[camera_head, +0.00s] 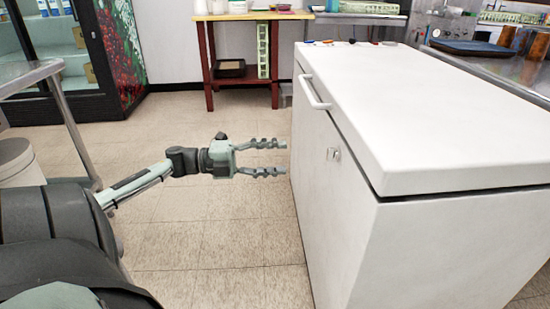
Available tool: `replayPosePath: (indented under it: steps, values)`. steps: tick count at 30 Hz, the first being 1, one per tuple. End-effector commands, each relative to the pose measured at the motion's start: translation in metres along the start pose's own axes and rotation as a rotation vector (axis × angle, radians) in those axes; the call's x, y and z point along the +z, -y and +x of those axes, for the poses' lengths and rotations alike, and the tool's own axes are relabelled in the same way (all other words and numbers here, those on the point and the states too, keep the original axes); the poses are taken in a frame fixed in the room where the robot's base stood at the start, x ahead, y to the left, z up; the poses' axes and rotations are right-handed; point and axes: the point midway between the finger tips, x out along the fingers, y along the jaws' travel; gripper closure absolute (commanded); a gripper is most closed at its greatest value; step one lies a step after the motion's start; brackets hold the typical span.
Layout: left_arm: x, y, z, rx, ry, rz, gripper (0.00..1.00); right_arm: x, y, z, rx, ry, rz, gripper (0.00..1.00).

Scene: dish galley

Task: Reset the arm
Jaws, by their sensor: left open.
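My left arm (135,186) comes in from the left and reaches out over the tiled floor. Its gripper (275,158) is open and empty, with its two fingers pointing right. The fingertips end close to the front of the white chest freezer (335,218); I cannot tell whether they touch it. The freezer's handle (313,92) is above and to the right of the gripper, and its lid (420,110) is down. My right gripper is not in view.
A yellow-topped table (252,16) with dark red legs stands at the back. A glass-door cabinet (50,50) is at the back left. A metal table (30,75) is at the left edge. The tiled floor (225,225) between is clear.

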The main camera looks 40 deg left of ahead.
Motion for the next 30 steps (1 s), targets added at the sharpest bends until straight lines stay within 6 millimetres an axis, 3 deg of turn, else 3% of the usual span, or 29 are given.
replayPosePath:
  steps: [15,20,23,26,30]
  values:
    - [0.001,-0.001,0.001,-0.002,0.008,-0.006,0.47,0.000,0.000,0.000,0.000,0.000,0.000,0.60]
    - [0.010,-0.017,0.011,-0.037,0.158,-0.106,0.47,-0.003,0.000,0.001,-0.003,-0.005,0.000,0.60]
    - [0.021,-0.045,0.016,-0.066,0.366,-0.256,0.47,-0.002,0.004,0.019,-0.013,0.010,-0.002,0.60]
    - [0.024,-0.087,0.015,-0.071,0.606,-0.455,0.47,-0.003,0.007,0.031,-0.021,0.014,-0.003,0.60]
    - [-0.004,-0.160,0.003,-0.011,0.926,-0.760,0.47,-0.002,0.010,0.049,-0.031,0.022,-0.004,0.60]
